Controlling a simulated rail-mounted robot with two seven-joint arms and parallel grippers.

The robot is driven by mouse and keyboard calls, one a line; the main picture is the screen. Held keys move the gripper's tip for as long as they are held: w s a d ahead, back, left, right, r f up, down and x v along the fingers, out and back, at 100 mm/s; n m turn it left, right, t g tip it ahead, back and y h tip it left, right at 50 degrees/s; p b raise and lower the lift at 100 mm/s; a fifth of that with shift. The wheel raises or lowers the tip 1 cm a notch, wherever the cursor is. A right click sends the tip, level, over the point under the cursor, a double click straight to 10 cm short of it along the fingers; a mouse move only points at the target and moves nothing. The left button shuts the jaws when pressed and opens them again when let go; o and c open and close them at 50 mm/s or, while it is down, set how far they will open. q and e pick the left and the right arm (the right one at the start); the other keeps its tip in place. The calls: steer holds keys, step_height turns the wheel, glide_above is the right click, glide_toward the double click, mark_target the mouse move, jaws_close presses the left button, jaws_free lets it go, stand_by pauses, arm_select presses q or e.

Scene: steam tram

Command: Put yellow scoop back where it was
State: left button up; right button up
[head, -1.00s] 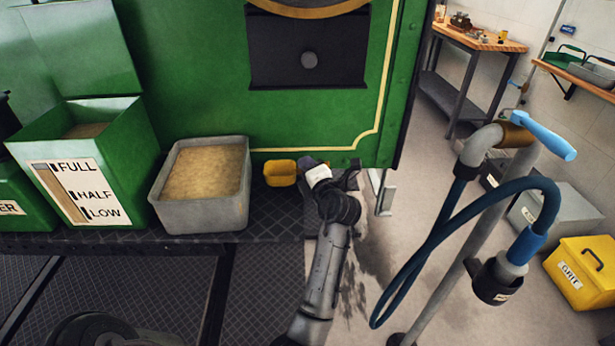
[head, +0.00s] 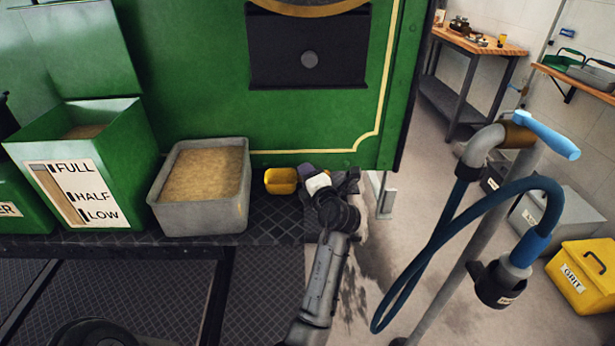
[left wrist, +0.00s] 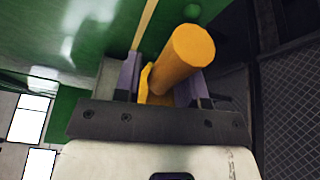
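The yellow scoop (head: 281,181) is at the right end of the dark ledge, just right of the grey sand tray (head: 243,205) and apart from it. My left gripper (head: 308,178) is at the scoop's right side. In the left wrist view the scoop's yellow handle (left wrist: 183,58) runs between the two purple-grey fingers (left wrist: 158,85), which are closed around it. The scoop's bowl is mostly hidden there. I cannot tell whether the scoop touches the ledge. My right gripper is not in view.
The green locomotive side (head: 330,120) stands right behind the scoop. A green bin (head: 140,150) marked FULL, HALF, LOW stands left of the tray. A hose stand (head: 455,270) and a yellow GRIT box (head: 583,272) are at right. Bare ledge (head: 270,215) lies in front of the scoop.

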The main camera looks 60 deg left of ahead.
arm_select(q)
steer(key=shift+d+f+b, duration=0.1)
steer(key=shift+d+b, duration=0.25)
steer(key=s+d+b, duration=0.1)
steer(key=d+b, duration=0.5)
steer(key=d, duration=0.5)
steer(key=shift+d+r, duration=0.15)
steer(key=shift+r, duration=0.25)
steer(key=shift+s, duration=0.1)
